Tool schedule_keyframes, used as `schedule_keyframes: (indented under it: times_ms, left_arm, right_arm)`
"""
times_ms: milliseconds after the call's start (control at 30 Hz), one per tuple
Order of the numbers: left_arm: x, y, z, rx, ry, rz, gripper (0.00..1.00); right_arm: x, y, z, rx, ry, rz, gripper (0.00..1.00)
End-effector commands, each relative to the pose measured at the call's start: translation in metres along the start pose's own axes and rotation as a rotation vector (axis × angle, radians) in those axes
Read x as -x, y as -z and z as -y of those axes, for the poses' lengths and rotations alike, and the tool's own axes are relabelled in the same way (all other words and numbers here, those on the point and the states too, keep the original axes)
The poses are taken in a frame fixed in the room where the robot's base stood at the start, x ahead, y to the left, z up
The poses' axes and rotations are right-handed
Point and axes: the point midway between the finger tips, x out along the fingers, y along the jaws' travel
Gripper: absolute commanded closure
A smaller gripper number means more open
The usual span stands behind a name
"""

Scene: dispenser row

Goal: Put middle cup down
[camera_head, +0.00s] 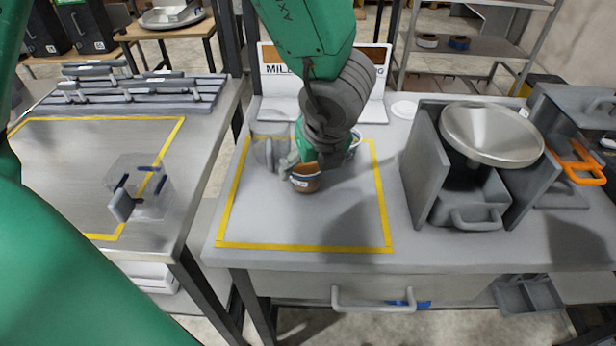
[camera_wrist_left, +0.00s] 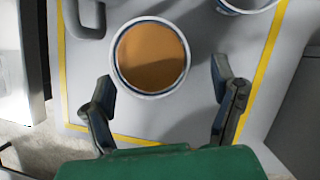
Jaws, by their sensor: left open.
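A cup (camera_head: 306,183) with brown contents stands upright inside the yellow taped area on the grey counter. It also shows from above in the left wrist view (camera_wrist_left: 150,55), with a white and blue rim. My left gripper (camera_head: 308,162) is at this cup. In the left wrist view its fingers (camera_wrist_left: 163,78) are spread wide, one towards each side of the cup, with visible gaps and no contact. A second cup (camera_head: 355,141) stands behind, partly hidden by my arm; its edge shows at the top of the wrist view (camera_wrist_left: 247,4). My right gripper is not in view.
A grey pitcher (camera_head: 268,145) stands behind the left side of the cup. A grey dispenser with a metal funnel (camera_head: 490,132) stands to the right. The front of the taped area is clear. A clear container (camera_head: 150,200) sits on the left table, across a gap.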

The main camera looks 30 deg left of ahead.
Motion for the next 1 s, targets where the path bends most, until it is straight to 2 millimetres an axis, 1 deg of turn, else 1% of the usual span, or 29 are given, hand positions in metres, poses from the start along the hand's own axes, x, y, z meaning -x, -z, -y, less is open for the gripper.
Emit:
schedule_keyframes:
  times_ms: [167, 300, 400, 500, 700, 733, 767, 800, 867, 900, 1000]
  left_arm:
    - [-0.015, -0.004, -0.003, 0.002, -0.002, -0.002, 0.21]
    - [-0.039, -0.012, -0.006, 0.000, -0.002, -0.004, 0.21]
    - [-0.052, -0.011, -0.005, 0.000, 0.000, -0.003, 0.21]
    - [-0.056, -0.010, -0.005, 0.001, 0.001, -0.002, 0.21]
    - [-0.055, -0.009, -0.004, 0.001, 0.000, -0.001, 0.21]
    - [-0.055, -0.009, -0.004, 0.001, 0.000, -0.001, 0.24]
    - [-0.055, -0.009, -0.004, 0.001, 0.000, -0.001, 0.35]
    - [-0.055, -0.009, -0.004, 0.000, 0.000, -0.001, 0.49]
    - [-0.055, -0.010, -0.004, 0.001, 0.001, -0.002, 0.69]
    - [-0.056, -0.010, -0.004, 0.001, 0.001, -0.002, 0.73]
    - [-0.056, -0.010, -0.004, 0.001, 0.001, -0.003, 0.73]
  right_arm:
    - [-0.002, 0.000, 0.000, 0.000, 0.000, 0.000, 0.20]
    - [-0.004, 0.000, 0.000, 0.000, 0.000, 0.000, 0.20]
    - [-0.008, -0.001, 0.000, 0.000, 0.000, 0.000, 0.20]
    - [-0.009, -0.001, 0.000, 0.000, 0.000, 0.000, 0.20]
    - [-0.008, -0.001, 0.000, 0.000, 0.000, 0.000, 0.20]
    - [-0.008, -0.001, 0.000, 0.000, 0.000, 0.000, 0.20]
    - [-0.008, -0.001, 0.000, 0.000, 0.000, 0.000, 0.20]
    - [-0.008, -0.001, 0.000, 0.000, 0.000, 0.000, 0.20]
    - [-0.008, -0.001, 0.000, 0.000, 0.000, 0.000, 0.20]
    - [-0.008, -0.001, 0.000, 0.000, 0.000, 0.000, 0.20]
    - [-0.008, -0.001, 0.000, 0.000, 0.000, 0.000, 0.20]
